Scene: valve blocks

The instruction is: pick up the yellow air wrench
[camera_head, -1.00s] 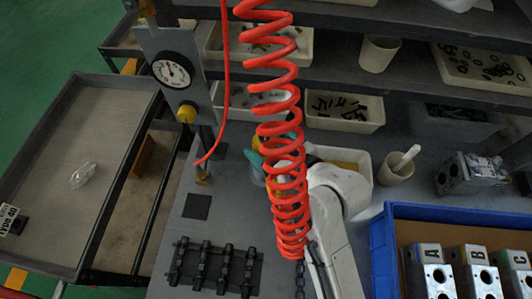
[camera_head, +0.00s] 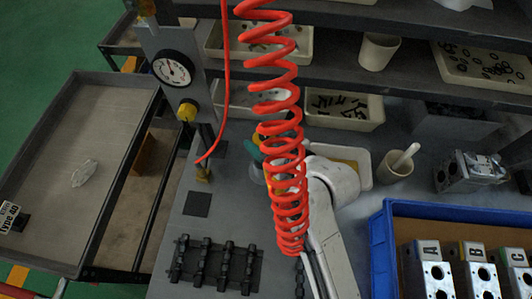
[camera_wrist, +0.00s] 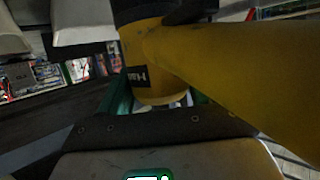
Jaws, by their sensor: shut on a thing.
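The yellow air wrench (camera_wrist: 215,65) fills the upper right of the wrist view, close to the camera. Its thick round yellow part with a dark label sits just ahead of the gripper's dark mount. My gripper (camera_wrist: 155,98) is shut on this part, with green finger parts showing beside it. In the head view, my white arm reaches up to the work surface behind the red coiled hose (camera_head: 285,165). The hose hides most of the gripper and wrench there; only small teal and yellow bits show. I cannot tell whether the wrench is clear of the surface.
A pressure gauge (camera_head: 172,69) stands left of the hose. Cream bins (camera_head: 345,112) and a white cup (camera_head: 396,167) are behind my arm. A blue crate (camera_head: 385,235) with lettered valve blocks (camera_head: 432,272) is at right. A dark rack (camera_head: 215,265) lies at front left.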

